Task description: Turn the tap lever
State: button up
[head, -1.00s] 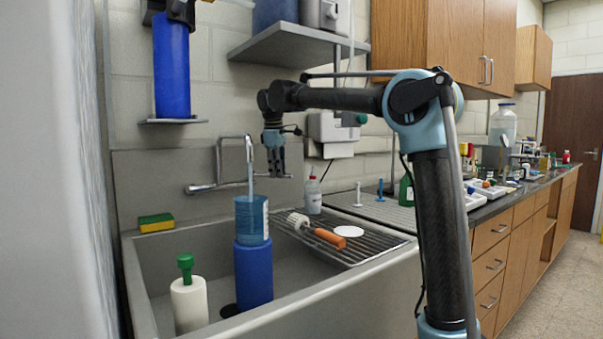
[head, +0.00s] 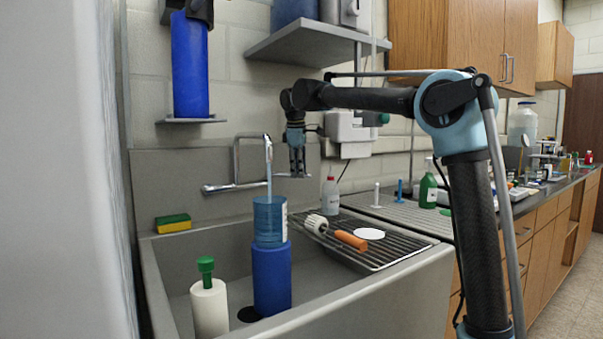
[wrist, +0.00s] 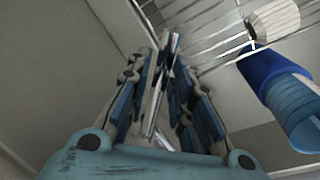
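The chrome tap (head: 236,165) is on the wall behind the sink, with its spout bent over the basin. A thin pale blue stream runs from the spout into a blue clear vessel (head: 269,222) standing on a blue cylinder (head: 271,280). The tap lever (head: 283,175) is at the right end of the tap bar. My gripper (head: 298,174) points down at it. In the wrist view the fingers (wrist: 168,50) come close together with a thin bright metal strip between them. They look shut on the lever, but the fingers hide most of the contact.
A wire rack (head: 385,240) lies over the sink's right side, carrying a brush (head: 330,231) and a white disc (head: 369,233). A white bottle (head: 330,193) stands close right of the gripper. A sponge (head: 173,222) sits on the left rim. A shelf (head: 305,46) hangs above.

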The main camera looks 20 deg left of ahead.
jog(key=shift+o, duration=0.2)
jog(key=shift+s+a, duration=0.1)
jog(key=shift+a, duration=0.05)
notch_tip(320, 180, up, 7)
jog(key=s, duration=0.1)
jog(key=shift+s, duration=0.15)
dwell(0.3)
jog(key=shift+r, duration=0.15)
dwell(0.5)
jog(key=shift+w+f, duration=0.25)
jog(key=shift+f, duration=1)
jog(key=shift+w+f, duration=0.2)
jog(key=shift+f, duration=1)
jog(key=shift+w+f, duration=0.25)
jog(key=shift+f, duration=1)
grip_shut()
